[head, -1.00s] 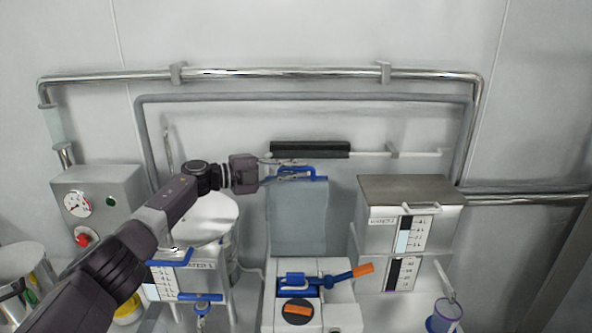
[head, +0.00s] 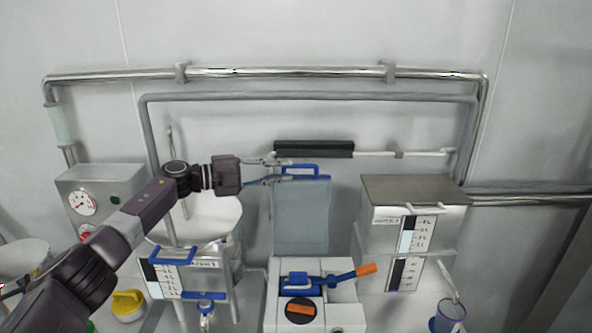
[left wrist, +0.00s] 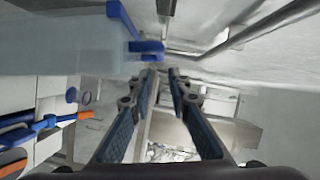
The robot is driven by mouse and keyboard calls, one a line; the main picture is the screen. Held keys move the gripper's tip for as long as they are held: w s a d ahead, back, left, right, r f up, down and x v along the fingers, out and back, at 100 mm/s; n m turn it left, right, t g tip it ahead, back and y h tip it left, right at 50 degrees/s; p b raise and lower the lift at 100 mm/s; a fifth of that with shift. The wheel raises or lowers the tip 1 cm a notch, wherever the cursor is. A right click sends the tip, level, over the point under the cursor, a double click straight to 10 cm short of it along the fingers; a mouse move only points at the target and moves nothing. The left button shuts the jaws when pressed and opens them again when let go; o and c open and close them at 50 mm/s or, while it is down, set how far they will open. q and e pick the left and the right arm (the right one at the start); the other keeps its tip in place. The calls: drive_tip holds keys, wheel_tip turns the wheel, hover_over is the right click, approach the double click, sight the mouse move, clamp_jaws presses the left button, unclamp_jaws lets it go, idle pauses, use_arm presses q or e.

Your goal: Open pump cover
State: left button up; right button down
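The pump cover (head: 301,222) is a translucent grey-blue panel standing upright behind the white pump (head: 343,294). It has a blue handle (head: 301,168) along its top edge. The cover (left wrist: 60,42) and its blue handle (left wrist: 148,48) also show in the left wrist view, at upper left. My left gripper (head: 279,172) is at the left end of the handle, fingers parted. In the left wrist view the two fingers (left wrist: 162,74) are spread with nothing between them, and the handle lies just to their left. My right gripper is not in view.
The pump's blue lever with an orange grip (head: 366,270) and its orange-marked knob (head: 300,309) are exposed in front. A steel tank (head: 414,200) stands right, another tank (head: 180,284) left. A black bar (head: 314,149) and pipes run behind the cover.

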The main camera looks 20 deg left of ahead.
use_arm(q)
drive_tip(key=v, duration=0.6)
drive_tip(key=shift+s+a, duration=0.2)
